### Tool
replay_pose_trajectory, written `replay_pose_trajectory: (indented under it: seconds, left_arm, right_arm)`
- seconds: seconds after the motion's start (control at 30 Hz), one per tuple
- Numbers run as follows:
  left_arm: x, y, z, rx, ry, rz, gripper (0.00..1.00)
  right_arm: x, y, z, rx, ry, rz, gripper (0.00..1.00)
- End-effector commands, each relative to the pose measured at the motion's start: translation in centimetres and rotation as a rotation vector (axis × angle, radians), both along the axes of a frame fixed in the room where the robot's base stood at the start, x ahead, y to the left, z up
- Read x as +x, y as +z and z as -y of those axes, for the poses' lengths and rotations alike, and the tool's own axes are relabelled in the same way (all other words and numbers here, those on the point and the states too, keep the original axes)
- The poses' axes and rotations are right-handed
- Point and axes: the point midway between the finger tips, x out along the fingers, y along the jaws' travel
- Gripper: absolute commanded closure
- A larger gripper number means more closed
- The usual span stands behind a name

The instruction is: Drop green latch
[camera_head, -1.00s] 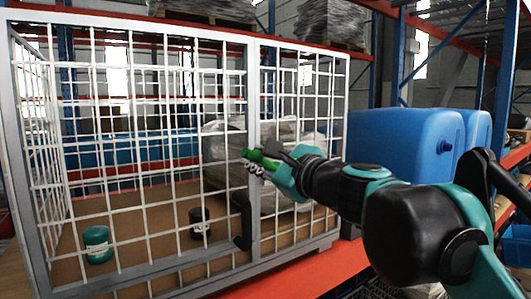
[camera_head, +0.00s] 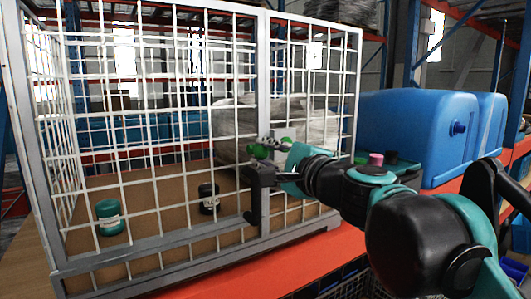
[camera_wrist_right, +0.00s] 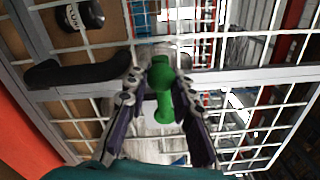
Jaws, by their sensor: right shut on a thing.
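The green latch (camera_wrist_right: 162,90) is a knobbed green piece between the two fingers of my right gripper (camera_wrist_right: 158,98) in the right wrist view. My right gripper (camera_head: 268,160) is shut on it in front of the cage's upright post; the latch shows partly as green (camera_head: 258,151) in the head view. A dark bent handle (camera_head: 253,205) hangs on the post just below the gripper, and it also shows in the wrist view (camera_wrist_right: 75,72), left of the fingers. My left gripper is not in view.
The white wire cage (camera_head: 45,150) holds a green can (camera_head: 109,217), a black can (camera_head: 209,198) and a wrapped bundle (camera_head: 232,125). Blue tanks (camera_head: 415,130) stand to the right. A red shelf beam (camera_head: 300,262) runs below the cage.

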Motion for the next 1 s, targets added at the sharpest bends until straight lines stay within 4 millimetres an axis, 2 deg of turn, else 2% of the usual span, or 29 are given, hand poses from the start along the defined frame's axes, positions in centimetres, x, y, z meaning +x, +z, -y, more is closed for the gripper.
replay_pose_trajectory:
  seconds: [0.33,0.37,0.43,1.0]
  left_arm:
    - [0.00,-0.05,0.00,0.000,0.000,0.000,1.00]
    - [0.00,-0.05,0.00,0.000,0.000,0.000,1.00]
    - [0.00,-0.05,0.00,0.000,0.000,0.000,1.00]
    - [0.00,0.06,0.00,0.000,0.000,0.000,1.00]
  right_arm:
    - [-0.03,-0.18,-0.05,-0.009,0.002,0.005,1.00]
    - [-0.04,-0.19,-0.05,-0.009,0.002,0.005,0.74]
    - [-0.03,-0.18,-0.04,-0.009,0.002,0.005,0.55]
    - [-0.01,0.09,-0.01,0.008,0.000,-0.007,0.55]
